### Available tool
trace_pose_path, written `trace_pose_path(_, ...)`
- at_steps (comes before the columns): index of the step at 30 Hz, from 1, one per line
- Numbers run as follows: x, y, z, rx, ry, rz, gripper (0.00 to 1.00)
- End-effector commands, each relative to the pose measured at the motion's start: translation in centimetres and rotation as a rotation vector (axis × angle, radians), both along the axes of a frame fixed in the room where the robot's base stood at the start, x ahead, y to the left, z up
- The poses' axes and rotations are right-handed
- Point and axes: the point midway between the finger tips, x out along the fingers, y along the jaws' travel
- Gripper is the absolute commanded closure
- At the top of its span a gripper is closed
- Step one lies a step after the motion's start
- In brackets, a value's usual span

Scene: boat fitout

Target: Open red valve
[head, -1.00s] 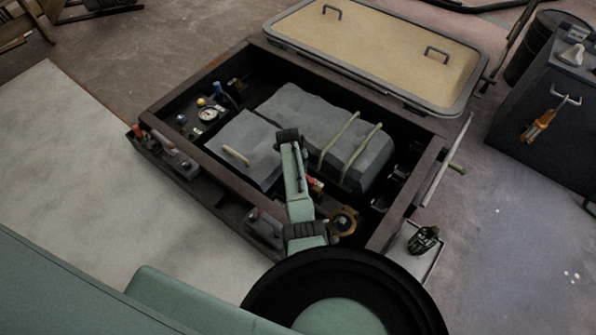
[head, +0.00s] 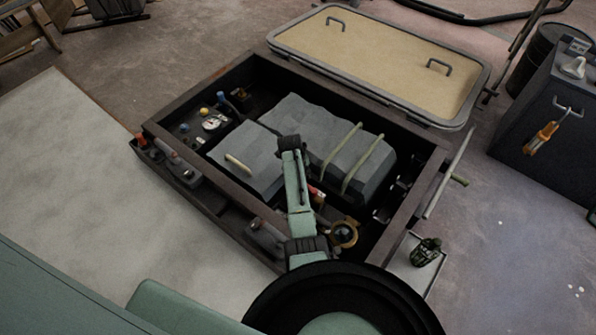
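A small red part (head: 316,193) shows just right of my arm, inside the open dark box (head: 190,99). It is mostly hidden by my arm, and I cannot tell whether it is the red valve. Another small red piece (head: 141,140) sits on the ledge outside the box's left corner. I cannot tell which of them is the valve, or whether it is open. My green arm reaches over the near wall into the box. Its end is hidden, so my gripper does not show.
A grey covered block (head: 290,115) with two straps fills the box's middle. A round gauge (head: 211,123) is at its left. A brass ring-like fitting (head: 344,233) is right of my arm. A tan hatch lid (head: 390,50) lies behind. A tray (head: 412,262) is at right.

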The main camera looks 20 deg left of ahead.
Motion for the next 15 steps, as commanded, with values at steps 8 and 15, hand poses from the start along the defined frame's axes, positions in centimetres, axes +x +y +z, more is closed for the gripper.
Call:
trace_pose_path(8,-1.1,0.3,5.8,0.001,-0.003,0.000,0.62)
trace_pose_path(15,-1.8,0.5,9.0,0.000,0.000,-0.001,0.62)
